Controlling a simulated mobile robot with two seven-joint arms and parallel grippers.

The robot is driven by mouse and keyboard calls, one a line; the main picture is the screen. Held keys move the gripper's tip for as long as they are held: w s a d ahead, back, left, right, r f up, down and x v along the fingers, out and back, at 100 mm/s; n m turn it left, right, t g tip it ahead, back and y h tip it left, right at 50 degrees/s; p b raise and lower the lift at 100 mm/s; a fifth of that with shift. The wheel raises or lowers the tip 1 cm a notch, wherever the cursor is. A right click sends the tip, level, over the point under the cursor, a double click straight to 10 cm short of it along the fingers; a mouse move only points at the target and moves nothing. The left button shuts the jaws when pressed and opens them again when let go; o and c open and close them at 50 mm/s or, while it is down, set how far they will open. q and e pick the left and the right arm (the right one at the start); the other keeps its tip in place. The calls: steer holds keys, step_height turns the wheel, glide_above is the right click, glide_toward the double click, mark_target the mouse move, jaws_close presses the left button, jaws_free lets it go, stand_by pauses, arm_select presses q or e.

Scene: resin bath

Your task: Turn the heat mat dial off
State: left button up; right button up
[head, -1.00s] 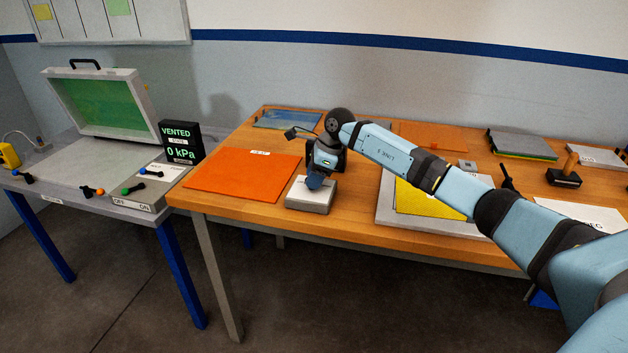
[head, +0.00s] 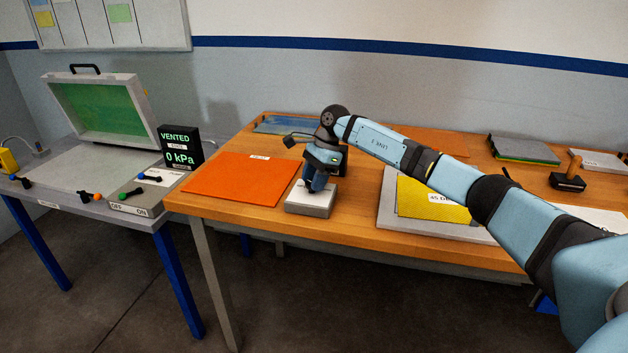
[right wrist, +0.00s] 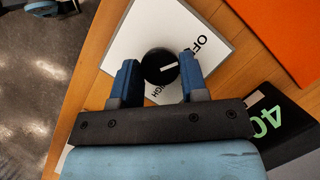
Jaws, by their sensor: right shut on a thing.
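The heat mat dial is a round black knob (right wrist: 160,67) with a white pointer line, on a white control box (right wrist: 125,50) marked OFF and HIGH. In the right wrist view the line points right, towards the side with the OFF letters. My right gripper (right wrist: 160,76) is shut on the knob, one blue finger on each side. In the head view the box (head: 310,204) sits at the table's front edge, with my right gripper (head: 309,188) over it and hiding the knob. My left gripper is not in view.
An orange mat (head: 240,179) lies left of the box. A grey board (head: 388,212) with a yellow sheet (head: 432,199) lies to the right. A black display reading 40 (right wrist: 268,120) is close by the box. A vacuum chamber (head: 95,163) stands on the left bench.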

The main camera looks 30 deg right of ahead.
stand_by(0.3)
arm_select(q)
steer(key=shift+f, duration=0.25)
arm_select(e)
steer(key=o, duration=0.9)
steer(key=shift+r, duration=0.1)
arm_select(q)
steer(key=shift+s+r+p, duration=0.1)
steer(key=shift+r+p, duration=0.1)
steer(key=shift+p, duration=0.15)
arm_select(e)
steer(key=v, duration=1.3)
steer(key=shift+d+r, duration=0.15)
steer(key=shift+r, duration=0.15)
